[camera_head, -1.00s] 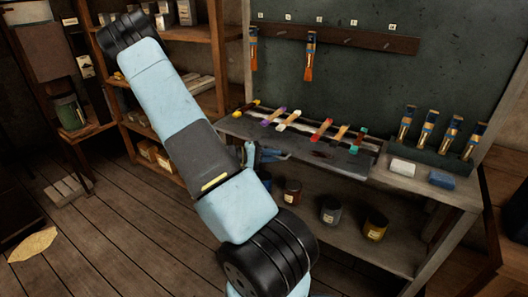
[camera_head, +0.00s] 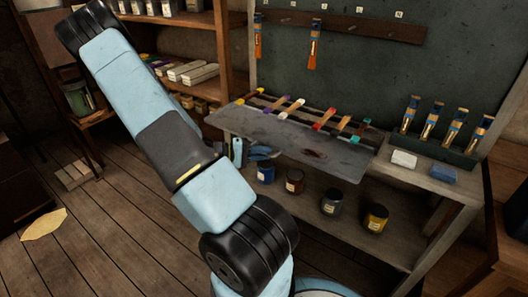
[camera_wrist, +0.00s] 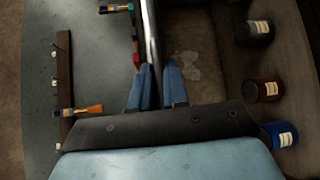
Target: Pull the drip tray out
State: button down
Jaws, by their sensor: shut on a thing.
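The drip tray (camera_head: 310,152) is a flat grey metal sheet with a dark stain. It sticks out from the bench front, below a rack of brushes with coloured handles (camera_head: 300,117). My gripper (camera_head: 262,153) is at the tray's front edge, near its left part, and partly hidden by my arm. In the wrist view, the two blue fingers of my gripper (camera_wrist: 153,82) are closed on the tray's metal edge (camera_wrist: 152,40), seen nearly edge-on.
Several paint pots, one of them yellow (camera_head: 376,217), stand on the lower shelf under the tray. A white block (camera_head: 404,159) and a blue block (camera_head: 443,174) lie on the bench to the right. Floor on the left is mostly open.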

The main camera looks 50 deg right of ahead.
jog(key=c, duration=1.4)
grip_release()
jog(key=shift+w+f, duration=0.2)
jog(key=shift+w, duration=0.15)
jog(key=shift+o, duration=0.6)
jog(key=shift+r, duration=0.1)
jog(key=shift+s, duration=0.1)
jog(key=v, duration=1.4)
